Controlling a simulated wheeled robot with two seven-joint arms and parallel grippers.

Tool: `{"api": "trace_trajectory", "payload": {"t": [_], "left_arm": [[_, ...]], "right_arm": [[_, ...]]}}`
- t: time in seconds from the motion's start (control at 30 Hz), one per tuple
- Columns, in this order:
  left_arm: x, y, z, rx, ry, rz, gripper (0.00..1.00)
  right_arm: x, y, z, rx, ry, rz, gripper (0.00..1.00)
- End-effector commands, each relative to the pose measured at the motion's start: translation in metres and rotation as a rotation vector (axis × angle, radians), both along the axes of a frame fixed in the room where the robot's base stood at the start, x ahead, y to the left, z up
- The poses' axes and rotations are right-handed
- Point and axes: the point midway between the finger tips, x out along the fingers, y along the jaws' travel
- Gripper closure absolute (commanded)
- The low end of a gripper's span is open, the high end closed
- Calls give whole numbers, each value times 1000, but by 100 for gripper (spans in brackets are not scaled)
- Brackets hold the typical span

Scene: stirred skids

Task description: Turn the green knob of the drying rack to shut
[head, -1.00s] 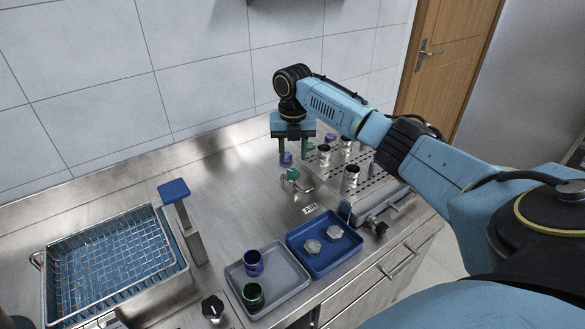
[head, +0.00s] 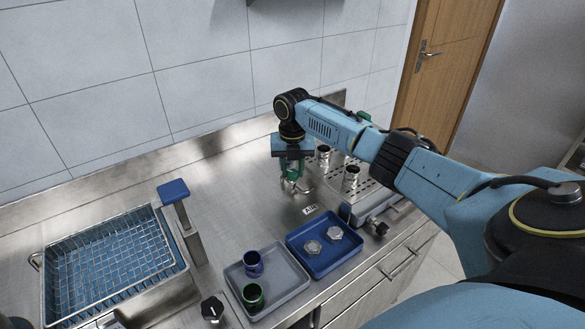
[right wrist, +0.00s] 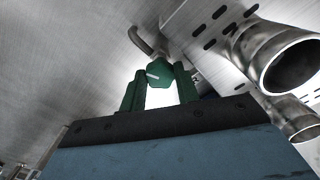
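The green knob (right wrist: 159,72) shows in the right wrist view with a short white mark on its face. It sits by a bent metal pipe (right wrist: 140,40) at the drying rack (right wrist: 190,20). My right gripper (right wrist: 161,74) is open, with one green finger on each side of the knob. I cannot tell whether the fingers touch it. In the head view my right gripper (head: 291,177) points down over the knob and mostly hides it. The perforated drying rack (head: 375,187) is just right of it and holds steel cups (head: 351,177). My left gripper is out of view.
An AIR label (head: 310,209) lies in front of the knob. A blue tray (head: 318,262) with two metal nuts and a grey tray (head: 286,282) with purple and green cups stand nearer. A wire basket (head: 110,262) is at left. The wall (head: 190,70) is behind.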

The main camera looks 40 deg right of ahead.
Motion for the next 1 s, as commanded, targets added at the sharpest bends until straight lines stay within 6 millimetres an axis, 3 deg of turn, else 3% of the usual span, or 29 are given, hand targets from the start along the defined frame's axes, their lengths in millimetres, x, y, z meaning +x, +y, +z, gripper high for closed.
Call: {"api": "trace_trajectory", "payload": {"t": [0.47, 1.0], "left_arm": [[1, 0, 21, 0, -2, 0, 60], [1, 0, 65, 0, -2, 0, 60]], "right_arm": [[-1, 0, 3, 1, 3, -148, 92], [-1, -1, 3, 2, 1, -644, 92]]}}
